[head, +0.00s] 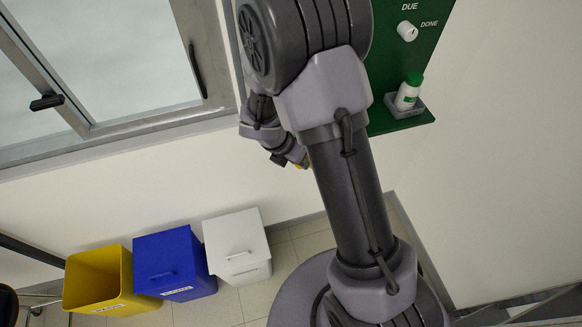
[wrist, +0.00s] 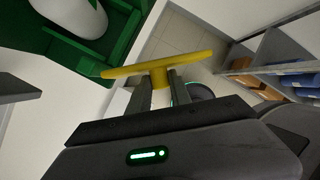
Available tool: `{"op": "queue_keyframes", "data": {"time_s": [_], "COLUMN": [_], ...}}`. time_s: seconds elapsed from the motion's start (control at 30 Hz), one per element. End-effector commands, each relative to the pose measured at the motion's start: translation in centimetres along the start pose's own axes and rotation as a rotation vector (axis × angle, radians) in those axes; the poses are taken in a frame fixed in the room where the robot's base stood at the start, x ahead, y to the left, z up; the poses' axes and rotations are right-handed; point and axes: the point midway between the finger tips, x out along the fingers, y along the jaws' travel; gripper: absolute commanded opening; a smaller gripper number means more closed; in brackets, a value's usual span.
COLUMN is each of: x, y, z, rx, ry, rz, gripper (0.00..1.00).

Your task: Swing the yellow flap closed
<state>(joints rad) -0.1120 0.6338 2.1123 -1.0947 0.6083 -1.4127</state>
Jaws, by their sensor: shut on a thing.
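The yellow flap (wrist: 190,60) shows in the wrist view as a thin yellow plate seen nearly edge-on, with a short yellow stem between my fingers. My gripper (wrist: 161,82) is shut on this stem. The flap's left end lies close to the green housing (wrist: 122,28); I cannot tell whether they are joined there. In the head view my gripper is mostly hidden behind my own arm, and only a small yellow piece (head: 301,166) shows beside it.
A green board (head: 425,45) on the wall carries a white knob (head: 407,31) and a green-capped bottle (head: 408,92) on a small ledge. An open yellow bin (head: 98,280), a blue bin (head: 174,264) and a white bin (head: 237,245) stand below the window (head: 120,60). Shelves (wrist: 285,55) show at right in the wrist view.

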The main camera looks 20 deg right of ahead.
Motion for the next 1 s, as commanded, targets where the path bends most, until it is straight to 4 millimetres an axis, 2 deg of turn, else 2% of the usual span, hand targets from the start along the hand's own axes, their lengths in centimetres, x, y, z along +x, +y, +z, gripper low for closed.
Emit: {"op": "queue_keyframes", "data": {"time_s": [0.6,1.0], "x": [1.7,2.2], "y": [-0.2,0.5], "z": [4.1,5.8], "rx": [-0.511,-0.738], "ry": [-0.091,-0.13], "rz": [0.212,0.305], "gripper": [0.0,0.0]}}
